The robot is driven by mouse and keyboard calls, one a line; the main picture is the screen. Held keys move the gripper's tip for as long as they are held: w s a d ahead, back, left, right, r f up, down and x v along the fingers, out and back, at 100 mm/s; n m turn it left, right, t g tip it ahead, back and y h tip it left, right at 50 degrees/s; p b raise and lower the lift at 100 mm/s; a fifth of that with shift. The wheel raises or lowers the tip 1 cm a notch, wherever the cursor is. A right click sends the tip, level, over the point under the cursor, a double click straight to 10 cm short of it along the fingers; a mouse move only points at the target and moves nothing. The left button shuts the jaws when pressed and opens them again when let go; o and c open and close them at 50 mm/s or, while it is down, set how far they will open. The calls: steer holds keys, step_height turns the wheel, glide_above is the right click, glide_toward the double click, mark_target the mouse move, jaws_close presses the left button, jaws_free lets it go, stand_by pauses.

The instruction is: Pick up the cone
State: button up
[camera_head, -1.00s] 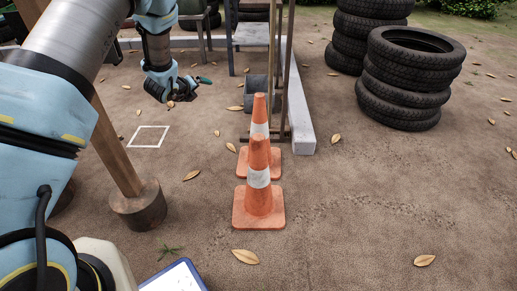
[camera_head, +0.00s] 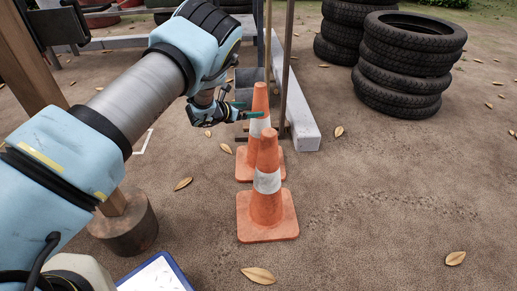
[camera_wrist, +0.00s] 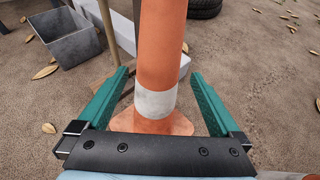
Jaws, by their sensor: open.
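Two orange cones with white bands stand upright on the dirt, one behind the other. The front cone (camera_head: 267,208) is nearer to me; the back cone (camera_head: 260,104) is partly hidden behind it. My gripper (camera_head: 243,110) is at the back cone's upper part, left of it in the head view. In the wrist view a cone (camera_wrist: 161,50) stands between the two green fingers of my open gripper (camera_wrist: 160,95), with gaps on both sides. Its top is outside that view, and its base shows below the white band.
Tyre stacks (camera_head: 405,65) stand at the back right. A pale beam (camera_head: 301,120) and upright posts stand just behind the cones. A wooden post on a round foot (camera_head: 130,222) is at left. A grey metal bin (camera_wrist: 70,38) lies beyond the gripper. The ground at right is open.

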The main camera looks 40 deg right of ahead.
mark_target(255, 109)
steer(key=b+x, duration=0.2)
steer(key=x, duration=0.4)
steer(key=shift+w+a+f+b, duration=0.1)
steer(key=shift+f+b, duration=0.05)
steer(key=shift+b, duration=0.15)
steer(key=shift+d, duration=0.45)
jaws_close()
stand_by(0.3)
